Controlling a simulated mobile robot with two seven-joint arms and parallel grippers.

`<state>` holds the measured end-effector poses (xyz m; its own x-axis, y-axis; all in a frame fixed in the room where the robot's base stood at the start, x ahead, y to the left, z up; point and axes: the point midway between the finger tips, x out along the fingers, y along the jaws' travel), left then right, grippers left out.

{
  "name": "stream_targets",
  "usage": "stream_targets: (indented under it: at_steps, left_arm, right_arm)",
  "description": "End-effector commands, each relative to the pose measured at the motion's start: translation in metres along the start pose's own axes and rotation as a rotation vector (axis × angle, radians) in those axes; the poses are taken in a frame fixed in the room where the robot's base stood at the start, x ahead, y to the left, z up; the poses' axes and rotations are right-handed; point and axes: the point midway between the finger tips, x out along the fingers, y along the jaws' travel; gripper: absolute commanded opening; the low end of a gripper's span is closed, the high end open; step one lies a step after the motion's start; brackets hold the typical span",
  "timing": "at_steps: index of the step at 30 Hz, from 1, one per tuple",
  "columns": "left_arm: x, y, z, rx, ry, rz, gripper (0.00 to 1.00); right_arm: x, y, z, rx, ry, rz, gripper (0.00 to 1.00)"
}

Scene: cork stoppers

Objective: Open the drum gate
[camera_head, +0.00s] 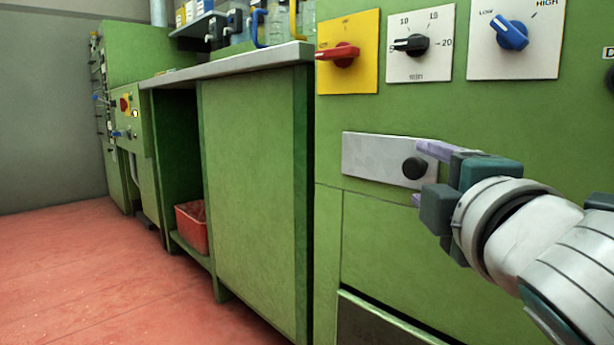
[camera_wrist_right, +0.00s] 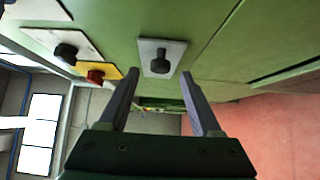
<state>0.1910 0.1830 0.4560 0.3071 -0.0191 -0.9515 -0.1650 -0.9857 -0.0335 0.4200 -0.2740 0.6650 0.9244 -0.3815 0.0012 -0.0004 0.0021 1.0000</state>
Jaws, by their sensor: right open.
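A black round knob (camera_head: 413,168) sits at the right part of a pale metal plate (camera_head: 370,158) on the green machine front. I take this plate and knob to be the drum gate's handle; no label shows. My right gripper (camera_head: 422,174) is open, with one finger above the knob and one below it. In the right wrist view the knob (camera_wrist_right: 160,62) shows between and just beyond the fingertips of the open gripper (camera_wrist_right: 160,74). I cannot tell whether a finger touches it. My left gripper is not in view.
Above the plate are a red switch (camera_head: 340,54) on a yellow panel, a black dial (camera_head: 411,44) and a blue dial (camera_head: 509,33). A green bench (camera_head: 255,190) stands left, with a red crate (camera_head: 192,228) on its low shelf. The red floor (camera_head: 90,270) is clear.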

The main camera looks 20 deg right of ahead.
Motion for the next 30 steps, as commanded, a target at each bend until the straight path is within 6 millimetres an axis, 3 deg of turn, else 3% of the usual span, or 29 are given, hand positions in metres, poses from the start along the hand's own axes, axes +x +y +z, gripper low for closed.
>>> stream_targets:
  at_steps: [7,18,30]
  left_arm:
    - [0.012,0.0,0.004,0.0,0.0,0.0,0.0]
    - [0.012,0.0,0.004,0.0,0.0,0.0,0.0]
    - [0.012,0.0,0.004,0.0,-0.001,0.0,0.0]
  right_arm:
    - [0.03,-0.001,0.001,0.0,-0.002,0.001,0.65]
    - [0.035,0.0,0.001,0.001,-0.001,-0.001,0.65]
    - [0.035,0.0,0.001,0.002,-0.001,-0.002,0.2]
